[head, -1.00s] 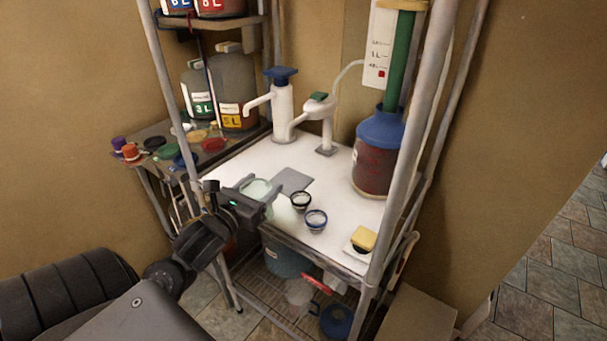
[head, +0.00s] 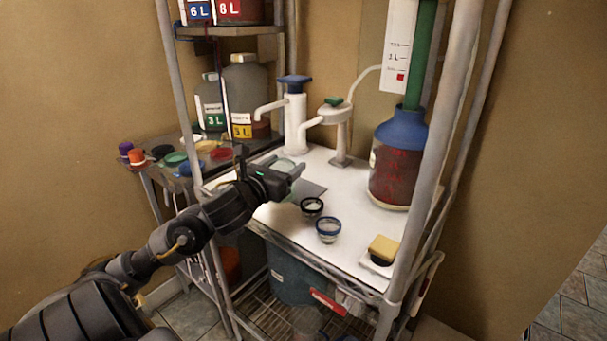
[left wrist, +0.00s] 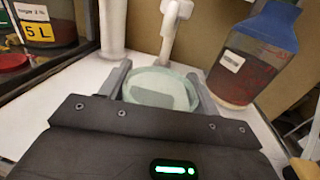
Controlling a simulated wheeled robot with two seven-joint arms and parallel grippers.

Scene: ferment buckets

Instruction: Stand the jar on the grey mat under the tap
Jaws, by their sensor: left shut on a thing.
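The clear, greenish glass jar (head: 284,164) is between the fingers of my left gripper (head: 287,172), which is shut on it. The jar also shows from above in the left wrist view (left wrist: 160,82), between both fingers. I cannot tell whether the jar touches the bench. My right gripper is not in view.
A second white dispenser (head: 294,115) with a blue top stands left of the tap.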

